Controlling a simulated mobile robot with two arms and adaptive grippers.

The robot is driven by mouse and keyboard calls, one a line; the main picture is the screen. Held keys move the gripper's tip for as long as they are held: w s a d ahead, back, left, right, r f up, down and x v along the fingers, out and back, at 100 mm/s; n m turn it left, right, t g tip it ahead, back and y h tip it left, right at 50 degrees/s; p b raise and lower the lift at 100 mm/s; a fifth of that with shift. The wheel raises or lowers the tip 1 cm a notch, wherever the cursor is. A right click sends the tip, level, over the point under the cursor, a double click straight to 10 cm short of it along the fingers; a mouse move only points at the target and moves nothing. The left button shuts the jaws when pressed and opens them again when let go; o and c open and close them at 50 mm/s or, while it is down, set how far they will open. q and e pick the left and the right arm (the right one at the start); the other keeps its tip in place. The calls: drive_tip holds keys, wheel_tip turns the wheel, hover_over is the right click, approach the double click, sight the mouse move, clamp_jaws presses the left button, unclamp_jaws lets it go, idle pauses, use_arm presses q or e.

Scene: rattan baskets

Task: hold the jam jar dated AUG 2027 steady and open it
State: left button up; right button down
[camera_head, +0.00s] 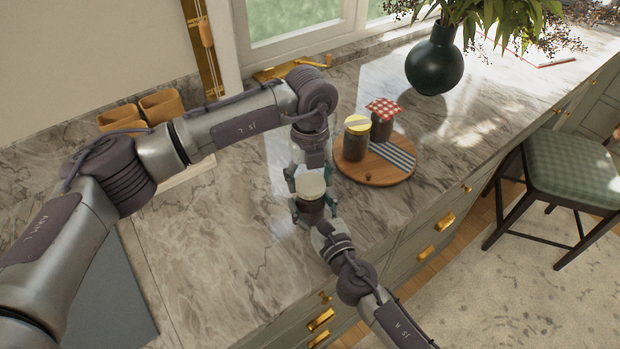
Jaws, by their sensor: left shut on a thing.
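A small jar of dark contents (312,213) with a pale cream lid (310,186) is at the middle of the view, between my two grippers. No date can be read on it. My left gripper (309,175) reaches it from the far side, its teal fingers shut on the jar at lid height. My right gripper (314,208) comes from the lower right, with teal fingertips on either side of the jar's body. Whether these press on the glass cannot be told. The jar's lower part is hidden by the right gripper.
A round wooden board (373,173) to the right holds a yellow-topped jar (356,138), a jar with a red checked cover (383,118) and a striped cloth (395,156). A dark vase (435,62) stands behind. The marble counter's front edge is close below.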

sight(310, 183)
use_arm(q)
drive_tip(key=shift+r, duration=1.95)
use_arm(e)
unclamp_jaws()
